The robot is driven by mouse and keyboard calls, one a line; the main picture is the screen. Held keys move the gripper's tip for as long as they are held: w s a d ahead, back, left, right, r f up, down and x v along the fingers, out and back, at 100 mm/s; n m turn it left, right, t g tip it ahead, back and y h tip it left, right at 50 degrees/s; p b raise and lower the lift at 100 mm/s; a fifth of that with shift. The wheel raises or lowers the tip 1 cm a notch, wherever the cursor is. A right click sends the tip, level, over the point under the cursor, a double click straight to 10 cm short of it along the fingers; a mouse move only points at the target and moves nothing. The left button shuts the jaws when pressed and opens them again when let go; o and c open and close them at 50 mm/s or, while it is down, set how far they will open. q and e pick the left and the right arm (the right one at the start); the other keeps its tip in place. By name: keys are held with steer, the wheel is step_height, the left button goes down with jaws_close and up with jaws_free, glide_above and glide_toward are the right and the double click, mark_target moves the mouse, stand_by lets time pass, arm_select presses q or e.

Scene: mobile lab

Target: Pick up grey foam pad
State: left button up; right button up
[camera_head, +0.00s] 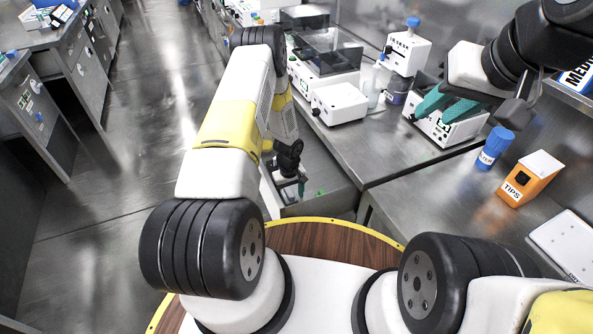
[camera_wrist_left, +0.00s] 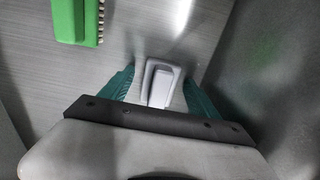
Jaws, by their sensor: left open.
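In the left wrist view, a light grey block with a raised, rounded rectangular top (camera_wrist_left: 162,83), which looks like the grey foam pad, lies on a grey metal surface. My left gripper (camera_wrist_left: 160,92) is open, with one teal finger on each side of the block. Small gaps show, and I cannot tell whether either finger touches it. In the head view my left gripper (camera_head: 290,187) reaches down low beside the counter, and the pad cannot be made out there. My right gripper (camera_head: 446,104) is at the upper right above the counter, its teal fingers apart and nothing seen between them.
A green brush (camera_wrist_left: 78,20) lies near the pad. A grey wall (camera_wrist_left: 265,85) rises on the right in the wrist view. The steel counter (camera_head: 385,150) holds a white device (camera_head: 340,103), a blue-capped bottle (camera_head: 493,148) and an orange tips box (camera_head: 528,180).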

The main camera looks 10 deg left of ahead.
mark_target(290, 192)
arm_select(q)
steer(key=c, duration=1.4)
steer(key=shift+r, duration=0.1)
step_height(290, 192, up, 10)
steer(key=shift+f, duration=0.1)
